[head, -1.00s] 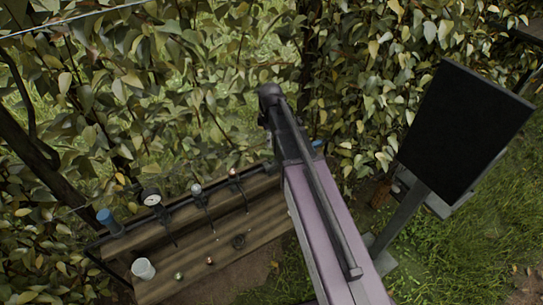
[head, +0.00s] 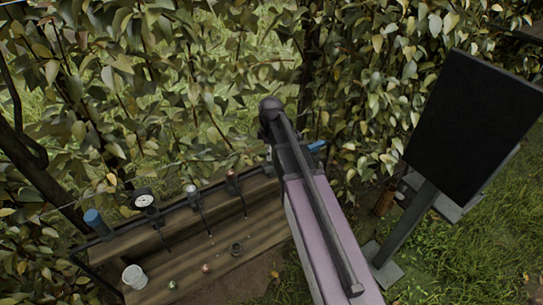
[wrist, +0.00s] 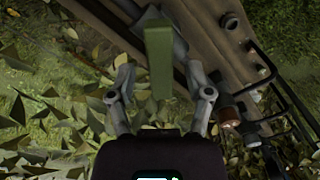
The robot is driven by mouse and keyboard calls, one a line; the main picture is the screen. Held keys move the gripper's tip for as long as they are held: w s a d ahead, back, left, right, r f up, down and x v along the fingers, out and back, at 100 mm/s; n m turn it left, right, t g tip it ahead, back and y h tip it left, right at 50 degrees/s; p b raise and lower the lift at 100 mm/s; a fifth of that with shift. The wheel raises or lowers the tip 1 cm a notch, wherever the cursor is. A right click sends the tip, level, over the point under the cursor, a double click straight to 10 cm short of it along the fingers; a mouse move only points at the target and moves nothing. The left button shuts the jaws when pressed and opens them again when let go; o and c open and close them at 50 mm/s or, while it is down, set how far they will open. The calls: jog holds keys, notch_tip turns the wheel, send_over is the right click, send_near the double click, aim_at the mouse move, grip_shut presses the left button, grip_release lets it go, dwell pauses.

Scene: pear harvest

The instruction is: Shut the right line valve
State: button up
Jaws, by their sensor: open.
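My gripper (wrist: 160,78) is open in the wrist view, with one finger on each side of a green bar (wrist: 158,62). The bar looks like a valve lever, but its base is hidden. I cannot tell whether the fingers touch it. In the head view my arm hides the gripper and the right part of the pipe line. Left of the arm, one valve with a reddish top (head: 231,177) and one with a pale top (head: 191,190) stand on the dark pipe, their levers pointing down over the bench.
A gauge (head: 144,198) and a blue cylinder (head: 96,221) stand at the line's left. A white cup (head: 134,276) sits on the wooden bench (head: 190,246). A dark panel on a post (head: 473,125) stands right of my arm. A leafy hedge (head: 210,70) rises behind.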

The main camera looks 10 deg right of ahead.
jog(key=shift+f, duration=0.3)
grip_shut()
jog(key=shift+m, duration=0.3)
jog(key=m, duration=0.9)
dwell(0.5)
dwell(0.4)
grip_release()
